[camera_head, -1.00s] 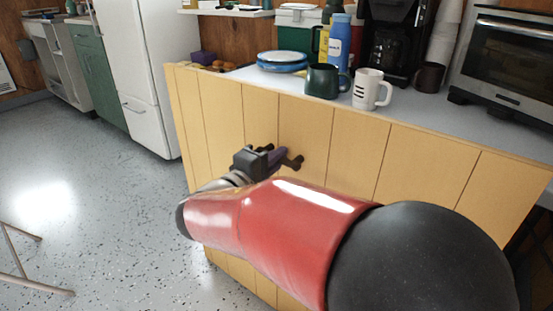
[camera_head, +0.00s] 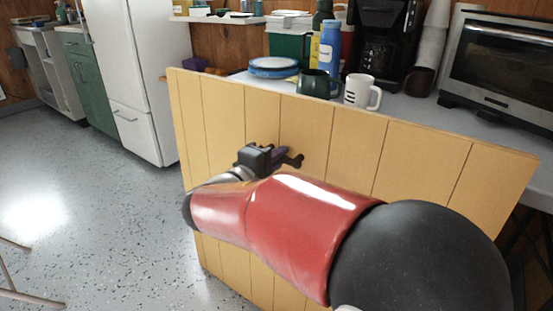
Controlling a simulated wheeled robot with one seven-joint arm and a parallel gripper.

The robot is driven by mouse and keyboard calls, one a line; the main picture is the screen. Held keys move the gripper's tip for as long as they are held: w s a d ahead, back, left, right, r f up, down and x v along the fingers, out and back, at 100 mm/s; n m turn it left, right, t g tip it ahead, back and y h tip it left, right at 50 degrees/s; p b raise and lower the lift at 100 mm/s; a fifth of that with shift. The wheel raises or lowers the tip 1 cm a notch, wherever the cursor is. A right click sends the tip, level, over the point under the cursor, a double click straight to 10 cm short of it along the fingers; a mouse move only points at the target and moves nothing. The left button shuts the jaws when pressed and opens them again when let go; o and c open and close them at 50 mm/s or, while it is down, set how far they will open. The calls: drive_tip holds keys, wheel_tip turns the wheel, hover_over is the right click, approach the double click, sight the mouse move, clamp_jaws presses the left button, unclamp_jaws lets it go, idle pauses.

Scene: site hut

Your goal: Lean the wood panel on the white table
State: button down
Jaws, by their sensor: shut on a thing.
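The wood panel (camera_head: 335,133) is a large light-yellow board with vertical grooves. It stands steeply upright in front of the white table (camera_head: 410,110) and hides most of the table's front. I cannot tell whether its top edge touches the table. My gripper (camera_head: 292,158) is at the panel's face, left of its middle, shut on a small dark handle-like piece there. My red and black arm covers the panel's lower right part, and its bottom edge is mostly hidden.
On the table stand a dark green mug (camera_head: 315,84), a white mug (camera_head: 362,92), a blue bottle (camera_head: 331,48), stacked blue-rimmed plates (camera_head: 273,67), a coffee maker (camera_head: 383,40) and a toaster oven (camera_head: 503,60). A white fridge (camera_head: 140,80) stands left.

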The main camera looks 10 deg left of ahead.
drive_tip(key=shift+w+d+r, duration=0.1)
drive_tip(key=shift+w+r, duration=0.05)
drive_tip(key=shift+w, duration=0.05)
drive_tip(key=shift+x, duration=1.45)
drive_tip(key=shift+w+g, duration=0.15)
drive_tip(key=shift+g, duration=0.15)
drive_tip(key=shift+w+d+y, duration=0.15)
drive_tip(key=shift+w+d, duration=0.15)
drive_tip(key=shift+w, duration=0.35)
drive_tip(key=shift+w+d+y, duration=0.15)
drive_tip(key=shift+w+d, duration=0.15)
drive_tip(key=shift+w, duration=0.35)
drive_tip(key=shift+w, duration=0.15)
drive_tip(key=shift+w+d+g, duration=0.2)
drive_tip(key=shift+w+d, duration=0.1)
drive_tip(key=shift+w, duration=0.4)
drive_tip(key=shift+w+d+g, duration=0.2)
drive_tip(key=shift+w+d, duration=0.1)
drive_tip(key=shift+w, duration=0.35)
